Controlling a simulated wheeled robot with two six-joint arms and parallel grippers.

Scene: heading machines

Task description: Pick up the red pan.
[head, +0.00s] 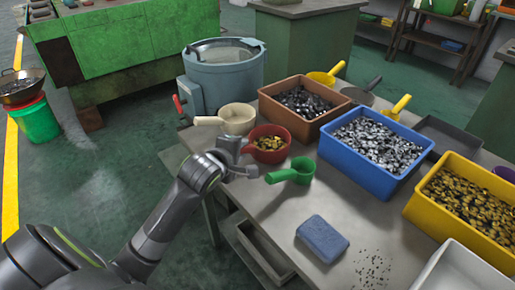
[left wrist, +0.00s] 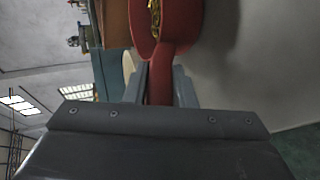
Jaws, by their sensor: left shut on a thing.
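The red pan (head: 284,154) holds brass-coloured small parts and is near the left edge of the table, in front of the brown bin. Its handle points toward my left arm. My left gripper (head: 243,160) is at the handle, partly hidden by my own wrist. In the left wrist view the red pan (left wrist: 185,22) is straight ahead, and its handle lies between the two fingers of my left gripper (left wrist: 160,88), which is shut on it. I cannot tell whether the pan touches the table. My right gripper is not in view.
A cream pan (head: 238,118) is just behind the red one, and a green scoop (head: 300,172) is close in front. Brown (head: 270,108), blue (head: 362,175) and yellow (head: 450,232) bins fill the right side. A blue block (head: 322,240) lies on the front of the table (head: 275,215).

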